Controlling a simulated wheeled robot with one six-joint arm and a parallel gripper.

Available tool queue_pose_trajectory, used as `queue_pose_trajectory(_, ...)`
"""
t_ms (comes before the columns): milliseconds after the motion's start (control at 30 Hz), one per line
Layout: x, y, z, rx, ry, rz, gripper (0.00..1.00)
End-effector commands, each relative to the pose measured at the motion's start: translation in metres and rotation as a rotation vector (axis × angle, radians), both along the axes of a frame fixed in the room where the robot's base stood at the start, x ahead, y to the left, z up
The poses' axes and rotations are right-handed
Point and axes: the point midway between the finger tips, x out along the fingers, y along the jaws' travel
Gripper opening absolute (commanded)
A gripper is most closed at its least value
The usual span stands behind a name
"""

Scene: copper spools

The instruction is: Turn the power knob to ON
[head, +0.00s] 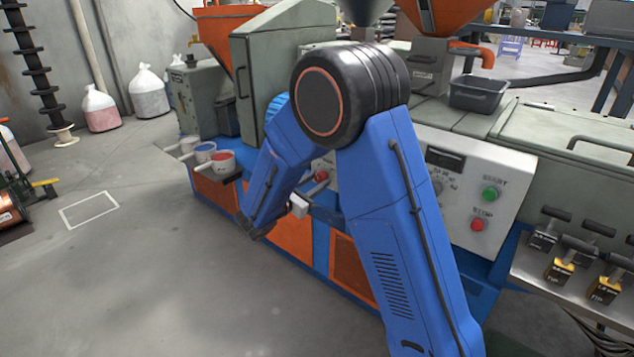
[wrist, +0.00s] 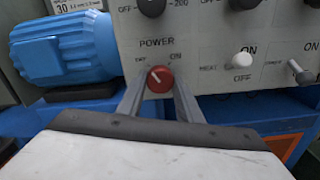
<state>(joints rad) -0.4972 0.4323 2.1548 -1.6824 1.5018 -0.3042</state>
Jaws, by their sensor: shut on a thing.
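The power knob (wrist: 158,82) is a round red knob on a pale panel in the wrist view, below the word POWER. Its white pointer line slants to the upper left, toward the small OFF label. The ON label (wrist: 176,57) is at the knob's upper right. My gripper (wrist: 160,76) is shut on the knob, with one grey finger on each side of it. In the head view my arm hides most of this panel, and the fingers on the knob cannot be made out.
A blue ribbed motor (wrist: 68,50) is just left of the knob. A white toggle lever (wrist: 242,60) and another lever (wrist: 297,66) stick out to the right. In the head view, green START (head: 490,194) and red STOP (head: 477,225) buttons are right of my arm.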

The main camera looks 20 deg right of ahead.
Motion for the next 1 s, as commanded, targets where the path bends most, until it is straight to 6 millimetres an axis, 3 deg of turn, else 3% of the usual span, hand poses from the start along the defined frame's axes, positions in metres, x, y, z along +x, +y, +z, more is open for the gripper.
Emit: queue_pose_trajectory(1000,0.0005,0.001,0.0009,0.564,-0.776,-0.001,0.1)
